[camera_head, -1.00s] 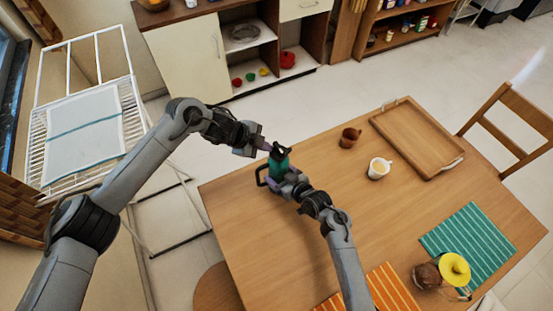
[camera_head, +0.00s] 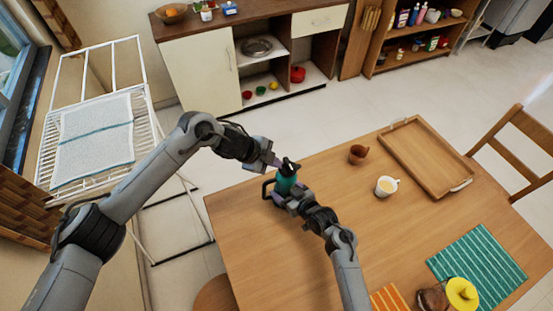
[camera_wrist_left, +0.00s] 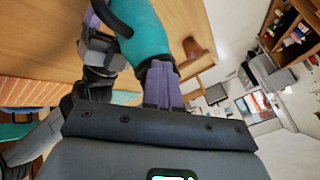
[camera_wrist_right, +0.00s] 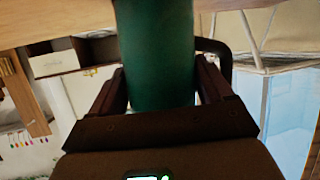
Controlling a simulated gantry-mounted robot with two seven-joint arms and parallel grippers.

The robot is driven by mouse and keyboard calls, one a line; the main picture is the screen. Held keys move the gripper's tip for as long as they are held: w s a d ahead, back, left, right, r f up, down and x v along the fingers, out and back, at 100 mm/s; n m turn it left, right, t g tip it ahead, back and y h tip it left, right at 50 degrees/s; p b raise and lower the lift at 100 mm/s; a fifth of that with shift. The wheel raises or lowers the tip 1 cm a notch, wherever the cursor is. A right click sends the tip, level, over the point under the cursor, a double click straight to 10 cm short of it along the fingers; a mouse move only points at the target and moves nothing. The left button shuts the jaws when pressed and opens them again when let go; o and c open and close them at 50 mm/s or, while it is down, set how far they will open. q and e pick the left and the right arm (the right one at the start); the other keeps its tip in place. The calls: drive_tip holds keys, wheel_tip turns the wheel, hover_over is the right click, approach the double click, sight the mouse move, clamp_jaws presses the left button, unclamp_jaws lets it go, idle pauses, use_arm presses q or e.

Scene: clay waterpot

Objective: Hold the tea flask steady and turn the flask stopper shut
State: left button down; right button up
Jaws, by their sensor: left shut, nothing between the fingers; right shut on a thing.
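The teal tea flask (camera_head: 286,185) stands upright near the far left edge of the table, its black handle on its left side. Its dark flask stopper (camera_head: 289,165) is at the top. My right gripper (camera_head: 283,197) is shut on the flask body from the near side; its fingers sit on both sides of the green body in the right wrist view (camera_wrist_right: 157,85). My left gripper (camera_head: 277,163) is beside the stopper, on its left, shut with nothing between the fingers. The left wrist view shows its closed purple fingers (camera_wrist_left: 162,82) next to the teal flask (camera_wrist_left: 142,35).
A brown cup (camera_head: 357,154), a white mug (camera_head: 386,186) and a wooden tray (camera_head: 426,157) stand right of the flask on the table (camera_head: 330,245). The table's middle is clear.

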drive_tip(key=shift+s+a+f, duration=0.15)
drive_tip(key=shift+a+f, duration=0.05)
use_arm(q)
drive_tip(key=a+r, duration=0.8)
drive_tip(key=a, duration=0.1)
use_arm(e)
drive_tip(key=shift+d, duration=0.2)
drive_tip(key=o, duration=1.2)
drive_tip(key=shift+r, duration=0.1)
drive_tip(key=shift+o, duration=0.7)
drive_tip(key=shift+r, duration=0.1)
